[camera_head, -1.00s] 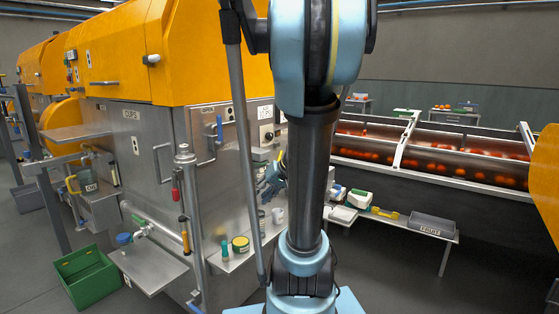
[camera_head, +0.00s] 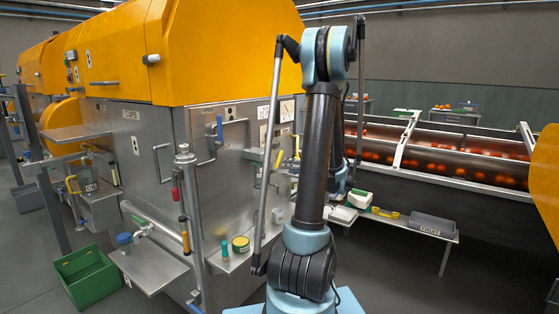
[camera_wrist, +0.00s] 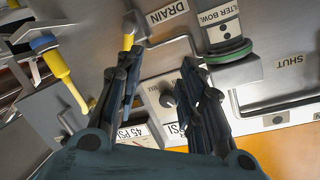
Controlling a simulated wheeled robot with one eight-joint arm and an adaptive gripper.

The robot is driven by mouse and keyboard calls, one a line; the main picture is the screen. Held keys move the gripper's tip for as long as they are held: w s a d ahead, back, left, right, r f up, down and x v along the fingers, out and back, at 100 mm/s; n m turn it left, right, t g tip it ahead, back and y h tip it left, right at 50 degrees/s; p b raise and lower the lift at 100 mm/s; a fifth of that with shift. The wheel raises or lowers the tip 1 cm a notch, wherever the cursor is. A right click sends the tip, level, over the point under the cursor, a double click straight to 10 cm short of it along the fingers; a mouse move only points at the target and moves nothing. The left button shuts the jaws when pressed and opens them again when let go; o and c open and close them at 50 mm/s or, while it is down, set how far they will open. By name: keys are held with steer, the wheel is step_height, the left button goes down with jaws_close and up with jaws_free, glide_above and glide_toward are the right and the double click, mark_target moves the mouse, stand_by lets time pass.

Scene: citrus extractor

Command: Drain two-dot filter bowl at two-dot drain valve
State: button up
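In the wrist view, the filter bowl (camera_wrist: 222,22) is at the upper right, a pale cylinder with a dark green collar (camera_wrist: 234,54). A valve with a yellow handle (camera_wrist: 129,30) is at the upper middle, left of a "DRAIN" label (camera_wrist: 166,12). My gripper (camera_wrist: 162,66) is open, its fingers apart in front of the steel panel with nothing visible between them. One finger is close to the yellow handle, the other close to the collar; contact cannot be told. My arm hides the gripper in the head view.
A blue-capped yellow handle (camera_wrist: 62,72) is at the wrist view's left. A "SHUT" label (camera_wrist: 290,61) and bent rod are at right. In the head view, a steel ledge (camera_head: 228,264) holds small containers, and a green crate (camera_head: 88,275) is on the floor.

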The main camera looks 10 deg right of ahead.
mark_target(280, 157)
steer(key=w+d+t, duration=0.2)
steer(key=d, duration=0.5)
steer(key=shift+m, duration=0.3)
steer(key=x, duration=1.7)
steer(key=shift+f, duration=0.2)
jaws_close()
